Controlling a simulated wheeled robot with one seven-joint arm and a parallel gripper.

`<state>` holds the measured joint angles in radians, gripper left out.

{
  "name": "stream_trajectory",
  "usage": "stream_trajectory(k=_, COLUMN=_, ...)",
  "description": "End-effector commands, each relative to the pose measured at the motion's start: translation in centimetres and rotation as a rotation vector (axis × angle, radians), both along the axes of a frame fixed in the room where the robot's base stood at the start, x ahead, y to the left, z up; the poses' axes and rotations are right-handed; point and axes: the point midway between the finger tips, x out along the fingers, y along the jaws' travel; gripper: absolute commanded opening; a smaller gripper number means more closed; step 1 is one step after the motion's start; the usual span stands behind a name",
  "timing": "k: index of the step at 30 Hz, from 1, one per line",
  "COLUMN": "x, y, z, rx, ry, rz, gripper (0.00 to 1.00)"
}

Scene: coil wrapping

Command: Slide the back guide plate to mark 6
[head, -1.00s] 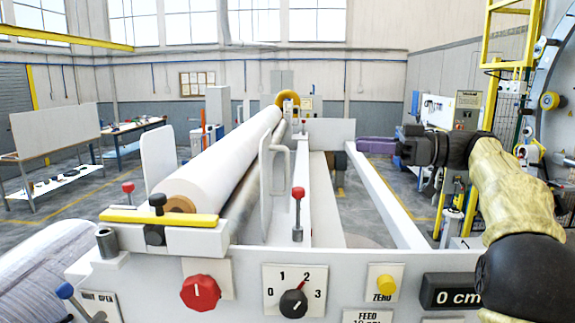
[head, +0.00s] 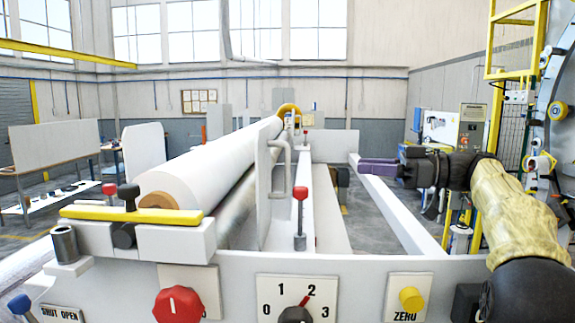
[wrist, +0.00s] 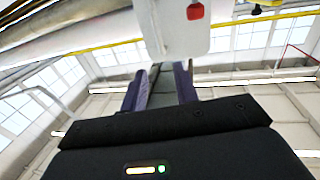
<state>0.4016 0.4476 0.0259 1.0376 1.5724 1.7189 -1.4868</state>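Two upright white plates show in the head view. One with a bent handle (head: 265,185) stands right of the white roll (head: 215,163); the other (head: 145,152) stands beyond the roll on its left. I cannot tell which is the back guide plate. No mark 6 can be read. My gripper (head: 378,168) has purple fingers pointing left, over the right part of the machine, apart from both plates. In the wrist view its fingers (wrist: 162,85) stand apart with nothing visible between them. A white plate (wrist: 170,35) with a red knob (wrist: 195,12) shows beyond them.
The machine's front panel (head: 240,268) carries a red knob (head: 178,303), a dial and a yellow button (head: 411,298). A red-topped lever (head: 300,195) stands behind it. A yellow bar (head: 130,215) lies across the roll's near end. A white side rail (head: 395,205) runs below my gripper.

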Motion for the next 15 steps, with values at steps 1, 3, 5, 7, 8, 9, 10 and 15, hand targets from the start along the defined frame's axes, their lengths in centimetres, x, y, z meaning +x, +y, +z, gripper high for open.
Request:
stream_trajectory(k=1, x=0.0, y=0.0, z=0.0, rx=0.0, ry=0.0, rz=0.0, gripper=0.3)
stream_trajectory(k=3, x=0.0, y=0.1, z=0.0, rx=0.0, ry=0.0, rz=0.001, gripper=0.3)
stream_trajectory(k=5, x=0.1, y=0.4, z=0.0, rx=0.0, ry=0.0, rz=0.002, gripper=0.3)
stream_trajectory(k=7, x=0.2, y=0.9, z=0.0, rx=0.0, ry=0.001, rz=0.002, gripper=0.3)
stream_trajectory(k=8, x=0.3, y=1.2, z=0.0, rx=0.0, ry=0.001, rz=0.002, gripper=0.3)
stream_trajectory(k=9, x=0.4, y=1.7, z=0.1, rx=0.0, ry=0.002, rz=0.002, gripper=0.3)
stream_trajectory(k=10, x=0.5, y=2.1, z=0.1, rx=0.0, ry=0.002, rz=0.003, gripper=0.3)
stream_trajectory(k=15, x=1.1, y=5.0, z=0.2, rx=0.0, ry=0.001, rz=0.005, gripper=0.3)
